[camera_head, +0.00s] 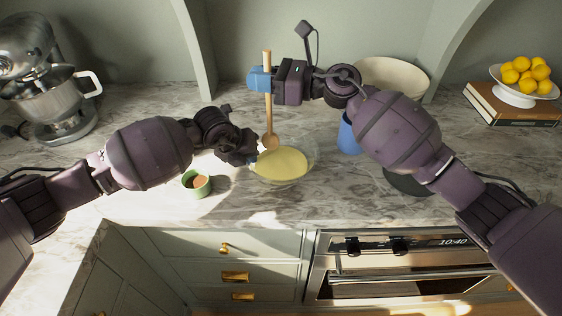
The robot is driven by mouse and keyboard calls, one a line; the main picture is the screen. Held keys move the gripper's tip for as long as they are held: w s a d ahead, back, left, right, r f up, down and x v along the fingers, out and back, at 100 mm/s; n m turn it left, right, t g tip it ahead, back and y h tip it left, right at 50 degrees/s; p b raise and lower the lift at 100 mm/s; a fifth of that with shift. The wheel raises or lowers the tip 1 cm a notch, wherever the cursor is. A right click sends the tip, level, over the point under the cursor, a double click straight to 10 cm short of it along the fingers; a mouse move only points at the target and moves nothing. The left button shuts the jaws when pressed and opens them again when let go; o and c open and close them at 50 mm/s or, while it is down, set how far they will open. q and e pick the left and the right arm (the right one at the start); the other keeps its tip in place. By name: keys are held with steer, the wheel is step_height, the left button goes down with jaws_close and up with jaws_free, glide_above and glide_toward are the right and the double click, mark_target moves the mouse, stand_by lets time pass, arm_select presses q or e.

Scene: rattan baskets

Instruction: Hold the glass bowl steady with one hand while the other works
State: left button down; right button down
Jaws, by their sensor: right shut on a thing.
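A clear glass bowl (314,157) with a pale yellow mixture (280,163) stands on the marble counter near its front edge. My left gripper (253,157) is at the bowl's left rim. Its dark fingers are too small and shaded to show whether they are open or shut on the rim. My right gripper (260,79) has blue fingertips and is shut on the upper handle of a wooden spoon (268,115). The spoon is upright, with its head (270,142) at the bowl's back left; whether it touches the mixture cannot be told.
A small green cup (197,187) with brown contents stands left of the bowl. A blue container (348,136) and a dark round item (402,183) are partly behind my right arm. A mixer (45,85), cream bowl (392,73) and fruit dish (517,90) stand farther back.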

step_height(320, 180, up, 6)
steer(key=shift+r, duration=0.15)
stand_by(0.6)
arm_select(q)
steer(key=c, duration=1.2)
jaws_free()
steer(key=shift+c, duration=0.2)
steer(key=shift+r, duration=0.1)
steer(key=v, duration=1.2)
